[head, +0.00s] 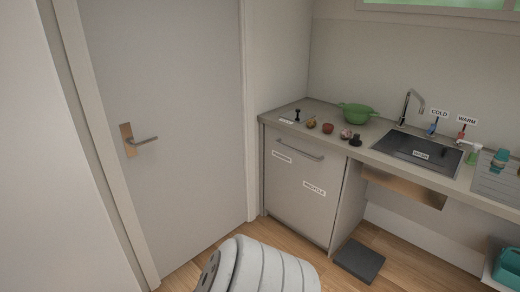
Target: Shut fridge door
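A pale under-counter cabinet front with a bar handle (300,150) stands below the left end of the counter; it seems to be the fridge door (295,190). Two small labels are on it, too small to read surely. The door looks flush with its cabinet, with no clear gap, though I cannot tell whether it is fully latched. Neither of my grippers is in view.
A dark grey block (359,261) lies on the floor right of the cabinet. A grey room door (175,100) with a lever handle is shut at left.

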